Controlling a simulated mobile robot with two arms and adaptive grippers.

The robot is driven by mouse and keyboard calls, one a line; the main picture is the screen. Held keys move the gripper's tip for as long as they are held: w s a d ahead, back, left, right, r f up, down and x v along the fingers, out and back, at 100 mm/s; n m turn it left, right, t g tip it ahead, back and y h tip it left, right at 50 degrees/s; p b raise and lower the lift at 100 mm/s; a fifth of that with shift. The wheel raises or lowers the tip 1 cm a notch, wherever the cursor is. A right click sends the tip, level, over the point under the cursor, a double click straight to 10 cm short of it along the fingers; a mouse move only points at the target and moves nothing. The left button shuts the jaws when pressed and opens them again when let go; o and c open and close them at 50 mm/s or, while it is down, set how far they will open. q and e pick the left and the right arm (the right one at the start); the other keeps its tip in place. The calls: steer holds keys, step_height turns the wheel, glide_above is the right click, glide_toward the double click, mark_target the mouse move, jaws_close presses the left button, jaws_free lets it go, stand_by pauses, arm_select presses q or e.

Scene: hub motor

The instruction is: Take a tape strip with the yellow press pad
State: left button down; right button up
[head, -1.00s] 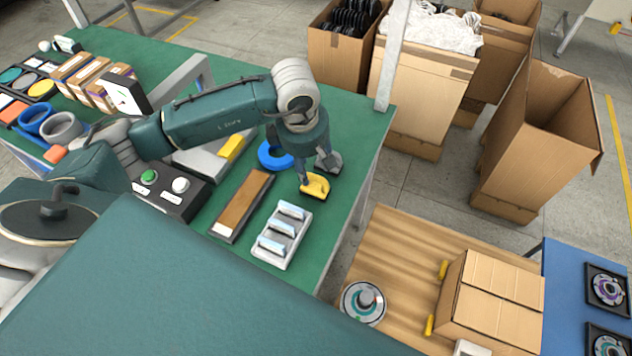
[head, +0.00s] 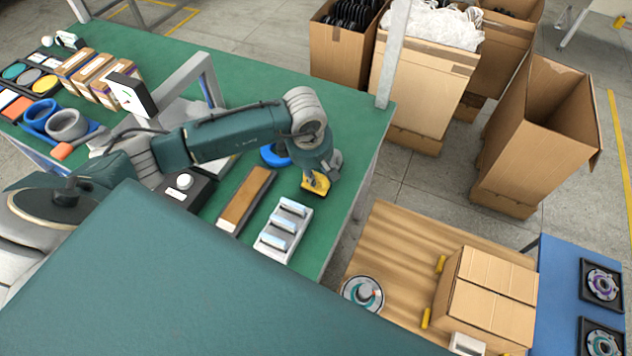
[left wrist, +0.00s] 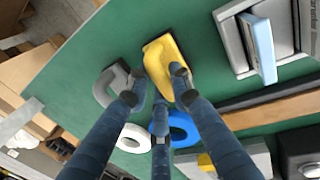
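The yellow press pad (head: 315,186) lies on the green table near its right edge. It also shows in the left wrist view (left wrist: 164,66). My left gripper (head: 318,178) is down at the pad, partly covering it. In the left wrist view its fingers (left wrist: 157,92) are spread, one over the pad's edge, one between the pad and a grey pad (left wrist: 107,86); I see no firm closure. A grey holder (head: 266,250) carries several pale blue tape strips (head: 284,224), close in front of the gripper. My right gripper is not in view.
A blue ring (head: 272,155) lies left of my gripper. A brown board (head: 246,198) lies left of the tape holder. Open cartons (head: 530,140) stand on the floor beyond the table.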

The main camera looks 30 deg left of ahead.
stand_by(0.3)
arm_select(q)
step_height(320, 180, up, 20)
steer(key=b, duration=0.4)
steer(key=shift+b, duration=0.35)
